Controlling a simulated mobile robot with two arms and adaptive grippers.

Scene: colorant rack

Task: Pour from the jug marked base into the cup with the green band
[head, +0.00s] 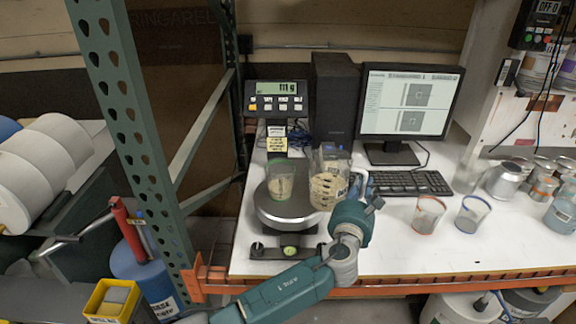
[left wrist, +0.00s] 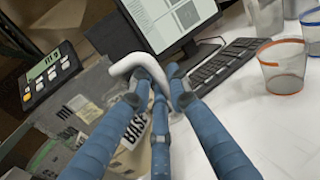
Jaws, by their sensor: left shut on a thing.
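The clear cup with the green band (head: 281,181) stands upright on the round scale plate, with some pale beige material in it. The clear jug (head: 327,184) is just right of it, about upright and holding beige contents. Its BASE label (left wrist: 135,130) shows in the left wrist view, partly hidden by my fingers. My left gripper (head: 362,188) is shut on the jug's white handle (left wrist: 141,66), at the jug's right side. I cannot tell whether the jug touches the table. My right gripper is not in view.
The scale (head: 288,212) has a display (head: 278,88) that seems to read 111 g. A red-banded cup (head: 427,215) and a blue-banded cup (head: 472,214) stand to the right. A keyboard (head: 410,183) and monitor (head: 411,103) are behind. The front right table is clear.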

